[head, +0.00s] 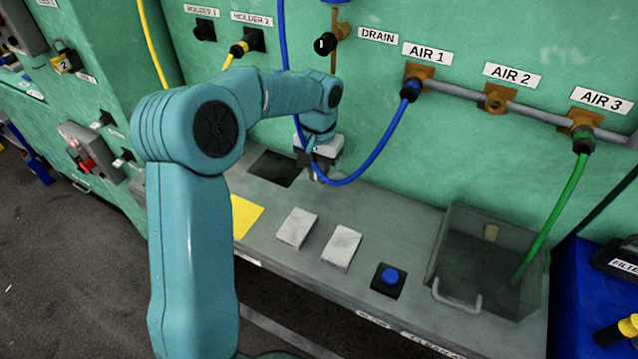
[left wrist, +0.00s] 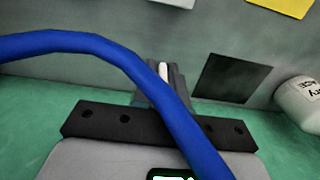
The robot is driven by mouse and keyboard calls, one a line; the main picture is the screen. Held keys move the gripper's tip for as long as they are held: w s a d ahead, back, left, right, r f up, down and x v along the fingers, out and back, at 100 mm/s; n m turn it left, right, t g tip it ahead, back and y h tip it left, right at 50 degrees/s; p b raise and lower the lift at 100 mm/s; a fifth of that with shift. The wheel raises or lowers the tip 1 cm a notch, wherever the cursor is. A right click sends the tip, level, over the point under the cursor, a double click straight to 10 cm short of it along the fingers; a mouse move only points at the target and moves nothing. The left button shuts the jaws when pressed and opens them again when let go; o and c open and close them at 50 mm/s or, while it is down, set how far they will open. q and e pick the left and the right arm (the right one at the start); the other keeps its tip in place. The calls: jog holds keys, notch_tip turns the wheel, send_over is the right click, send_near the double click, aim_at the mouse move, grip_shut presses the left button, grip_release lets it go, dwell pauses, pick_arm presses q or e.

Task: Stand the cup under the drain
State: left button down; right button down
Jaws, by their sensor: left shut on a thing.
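My left gripper (head: 320,172) points down just above the grey counter, near the green wall and below the drain pipe (head: 333,52). It is shut on a small pale thing (left wrist: 163,71), which shows as a narrow white strip between the fingers in the left wrist view. I cannot tell whether this is part of the cup. A white cylinder with dark lettering (left wrist: 300,102) shows at the right edge of that view, beside a dark square opening. In the head view I cannot see it. The DRAIN label (head: 378,36) is right of the pipe. My right gripper is not in view.
A blue hose (head: 372,163) loops in front of my left gripper to AIR 1. The dark square opening (head: 275,167) lies left of the gripper. A yellow square (head: 246,214), two pale blocks (head: 297,228), a blue button (head: 390,276) and a clear bin (head: 448,240) occupy the counter.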

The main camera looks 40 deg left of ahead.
aim_at(319, 198)
pick_arm(q)
jog(key=shift+w+f, duration=0.1)
jog(key=shift+f, duration=2.8)
jog(key=shift+f, duration=0.25)
jog(key=c, duration=1.2)
grip_release()
jog(key=shift+r, duration=0.1)
jog(key=shift+o, duration=0.2)
notch_tip(319, 198, up, 8)
jog(key=shift+f, duration=0.1)
